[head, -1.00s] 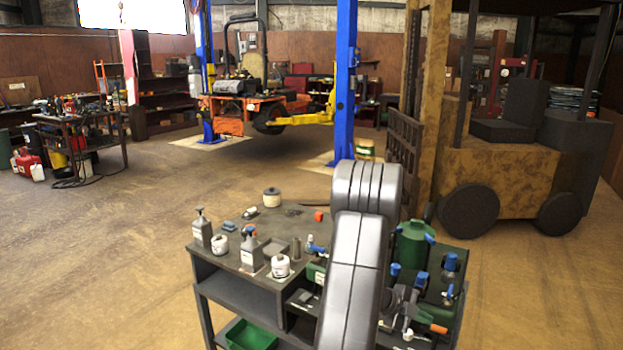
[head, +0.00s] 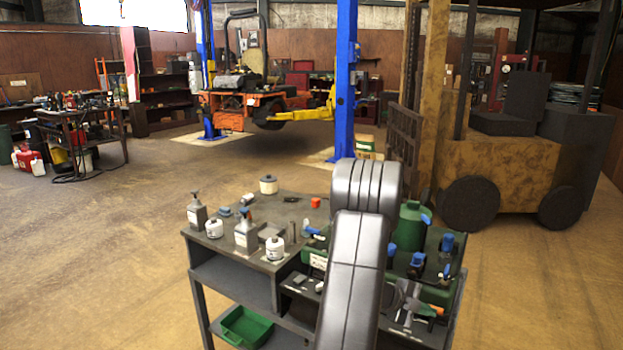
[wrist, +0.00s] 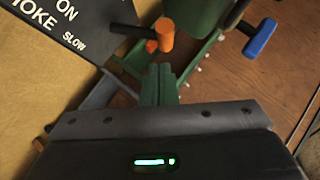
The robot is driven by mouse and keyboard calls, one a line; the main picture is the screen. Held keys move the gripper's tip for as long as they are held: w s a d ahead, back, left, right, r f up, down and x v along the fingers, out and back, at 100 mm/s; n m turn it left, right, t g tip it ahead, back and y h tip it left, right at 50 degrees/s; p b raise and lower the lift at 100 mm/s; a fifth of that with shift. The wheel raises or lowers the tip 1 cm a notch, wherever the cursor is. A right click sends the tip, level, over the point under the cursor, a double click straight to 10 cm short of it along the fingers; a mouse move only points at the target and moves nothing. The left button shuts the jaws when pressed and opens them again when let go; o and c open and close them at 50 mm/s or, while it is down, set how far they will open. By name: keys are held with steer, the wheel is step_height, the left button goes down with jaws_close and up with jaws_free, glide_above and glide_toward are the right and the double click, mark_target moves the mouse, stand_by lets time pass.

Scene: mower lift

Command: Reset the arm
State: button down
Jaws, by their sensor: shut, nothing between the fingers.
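My gripper (wrist: 161,72) shows in the wrist view, its two narrow greenish fingers together with nothing between them. Beyond the fingertips are a small orange part (wrist: 165,30) and a blue-ended part (wrist: 261,37). In the head view my grey arm reaches up and over the dark workshop cart, and covers part of its top. My gripper is hard to make out there among the items on the cart's right side.
The dark cart (head: 228,283) stands close in front and carries bottles (head: 246,235), jars (head: 268,185) and a green can (head: 410,226). A yellow forklift (head: 505,168) stands behind at right. An orange mower (head: 232,112) is on the blue lift (head: 346,75).

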steer(key=shift+s+a+f+m+t+h+b, duration=0.55)
steer(key=shift+s+b, duration=0.2)
steer(key=shift+b, duration=2.55)
steer(key=shift+s+b, duration=0.15)
steer(key=shift+b, duration=0.55)
steer(key=shift+s+a+r+h+b, duration=0.15)
steer(key=shift+h+b, duration=0.1)
steer(key=shift+b, duration=0.25)
steer(key=shift+r, duration=0.1)
